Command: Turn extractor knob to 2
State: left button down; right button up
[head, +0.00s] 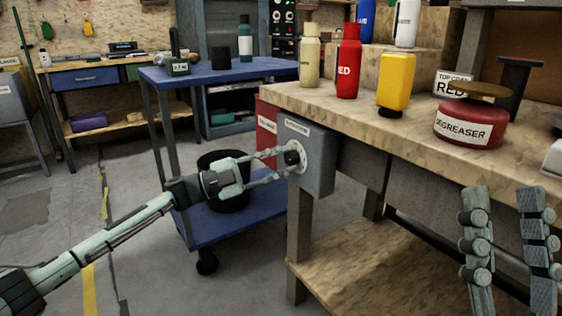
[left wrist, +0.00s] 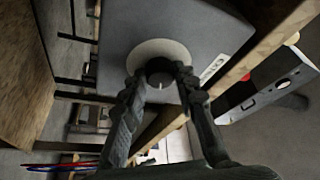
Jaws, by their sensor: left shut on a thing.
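The extractor box (head: 318,160) is a grey box fixed at the left end of the workbench. Its black knob (head: 292,157) sits on a pale round dial (head: 300,167) on the box's face. My left gripper (head: 286,160) reaches it from the left and is shut on the knob. In the left wrist view, the two fingers of my left gripper (left wrist: 160,78) are on either side of the dark knob (left wrist: 160,68), with the pale dial (left wrist: 160,48) behind. The dial's numbers are too small to read. My right gripper (head: 508,215) is at the lower right, fingers apart and empty.
The workbench (head: 350,115) holds a cream bottle (head: 310,60), a red bottle (head: 348,62), a yellow bottle (head: 396,82) and a red degreaser tin (head: 470,125). A blue cart (head: 215,70) with a black bucket (head: 225,190) stands behind my left arm. Open floor lies at left.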

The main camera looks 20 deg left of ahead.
pick_arm(q)
jog(key=shift+m+g, duration=0.5)
jog(key=shift+m, duration=0.7)
jog(key=c, duration=1.2)
grip_release()
jog(key=shift+r, duration=0.1)
jog(key=shift+a, duration=0.1)
jog(key=v, duration=1.1)
jog(key=shift+s+a, duration=0.3)
jog(key=shift+a, duration=0.05)
